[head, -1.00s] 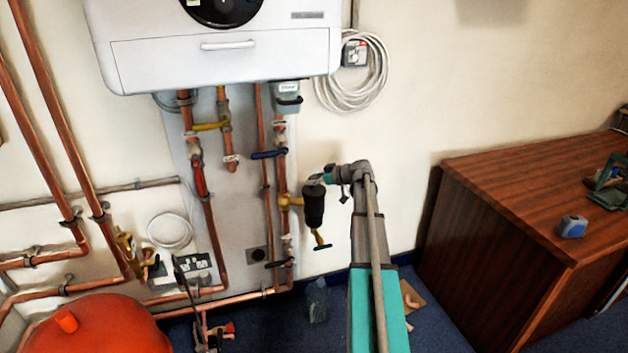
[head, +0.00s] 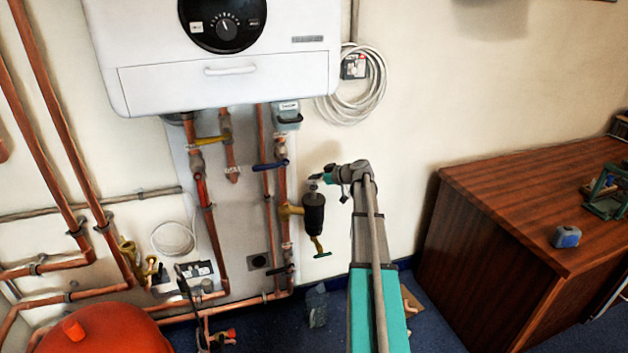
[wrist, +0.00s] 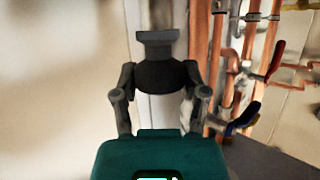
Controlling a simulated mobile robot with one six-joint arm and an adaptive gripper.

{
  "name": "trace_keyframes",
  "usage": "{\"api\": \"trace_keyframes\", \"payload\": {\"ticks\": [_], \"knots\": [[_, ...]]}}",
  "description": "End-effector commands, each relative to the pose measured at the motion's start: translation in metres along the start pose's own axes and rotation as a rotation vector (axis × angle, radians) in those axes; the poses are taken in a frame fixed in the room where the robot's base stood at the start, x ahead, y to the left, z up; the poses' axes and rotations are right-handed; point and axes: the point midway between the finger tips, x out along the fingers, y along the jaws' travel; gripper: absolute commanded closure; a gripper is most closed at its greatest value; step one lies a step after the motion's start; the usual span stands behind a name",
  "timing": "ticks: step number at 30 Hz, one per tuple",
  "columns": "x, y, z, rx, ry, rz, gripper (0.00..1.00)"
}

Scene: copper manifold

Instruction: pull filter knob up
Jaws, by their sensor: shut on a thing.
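The filter (head: 313,213) is a black upright cylinder on the copper pipework, with a brass fitting on its left and a green-handled drain below. My gripper (head: 317,182) is at the filter's top, reaching in from the right, and is shut on the filter knob. The knob is small and mostly hidden by the gripper in the head view. In the wrist view, the fingers of my gripper (wrist: 160,85) stand on both sides of a dark rounded shape with a grey piece beyond it. I cannot tell exactly which part of the filter that is.
The white boiler (head: 220,60) hangs above the pipes. A blue-handled valve (head: 270,166) is left of the filter. Coiled white cable (head: 360,100) hangs on the wall above my gripper. A wooden desk (head: 480,240) stands at right. A red vessel (head: 95,330) is at lower left.

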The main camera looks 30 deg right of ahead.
Motion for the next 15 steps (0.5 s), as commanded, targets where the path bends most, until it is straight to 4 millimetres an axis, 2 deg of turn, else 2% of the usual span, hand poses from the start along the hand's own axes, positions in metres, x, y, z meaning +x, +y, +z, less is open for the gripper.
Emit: {"api": "trace_keyframes", "payload": {"ticks": [1,6,15], "knots": [[-0.003,0.001,-0.01,0.001,0.003,0.0,1.0],[-0.008,0.001,-0.023,0.001,0.004,0.001,1.0],[-0.014,0.001,-0.038,0.001,0.004,0.001,1.0]]}}
